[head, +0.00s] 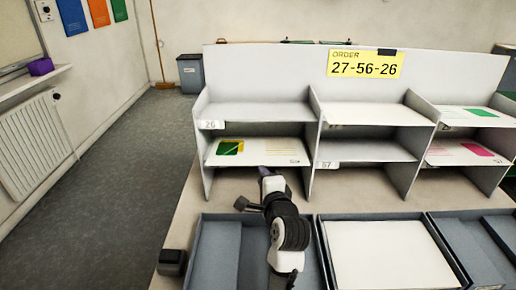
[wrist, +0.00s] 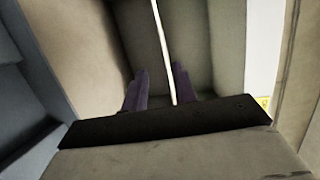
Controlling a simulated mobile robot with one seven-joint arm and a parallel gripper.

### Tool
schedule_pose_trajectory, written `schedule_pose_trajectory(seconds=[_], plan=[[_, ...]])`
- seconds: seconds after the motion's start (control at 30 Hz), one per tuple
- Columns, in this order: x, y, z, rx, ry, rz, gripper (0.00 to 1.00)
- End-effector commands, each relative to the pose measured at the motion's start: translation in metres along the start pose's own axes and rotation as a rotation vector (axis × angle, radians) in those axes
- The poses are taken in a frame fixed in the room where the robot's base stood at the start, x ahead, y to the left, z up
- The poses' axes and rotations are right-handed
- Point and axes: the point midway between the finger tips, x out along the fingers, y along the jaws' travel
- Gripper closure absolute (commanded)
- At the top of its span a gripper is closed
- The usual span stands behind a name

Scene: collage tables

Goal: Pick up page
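A white page (head: 280,152) with a green and yellow picture lies flat in the lower left compartment of the shelf (head: 257,128). My gripper (head: 264,171) is at the front of that compartment, by the page's front edge. In the wrist view, the two purple fingers of my gripper (wrist: 159,68) stand apart. A thin pale strip, apparently the page (wrist: 160,35) seen edge-on, runs between them, close to the right finger. I cannot tell whether it touches. Two other pages are on the right: one with green (head: 475,116) above, one with pink (head: 460,153) below.
A yellow order sign (head: 365,64) reads 27-56-26. The upper left compartment, labelled 26, and both middle compartments look empty. Grey trays stand in front of the shelf; the middle one (head: 322,250) holds a white sheet (head: 388,255). A small black box (head: 172,262) sits at the table's left edge.

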Motion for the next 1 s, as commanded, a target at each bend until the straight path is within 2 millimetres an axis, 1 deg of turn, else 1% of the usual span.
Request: schedule_pose_trajectory(seconds=[0.03, 0.17, 0.27, 0.4, 0.53, 0.63, 0.83, 1.0], plan=[[0.006, -0.001, 0.001, 0.000, -0.002, 0.001, 0.72], [0.013, -0.001, 0.001, -0.001, -0.001, 0.000, 0.72], [0.022, -0.005, 0.003, -0.002, -0.002, -0.001, 0.72], [0.044, -0.012, 0.008, -0.002, -0.004, 0.000, 0.72], [0.060, -0.009, 0.007, -0.001, -0.001, 0.001, 0.72], [0.065, -0.008, 0.007, -0.002, 0.000, -0.001, 0.72], [0.065, -0.008, 0.007, -0.002, 0.000, -0.001, 0.72], [0.065, -0.008, 0.007, -0.002, 0.000, -0.001, 0.94]])
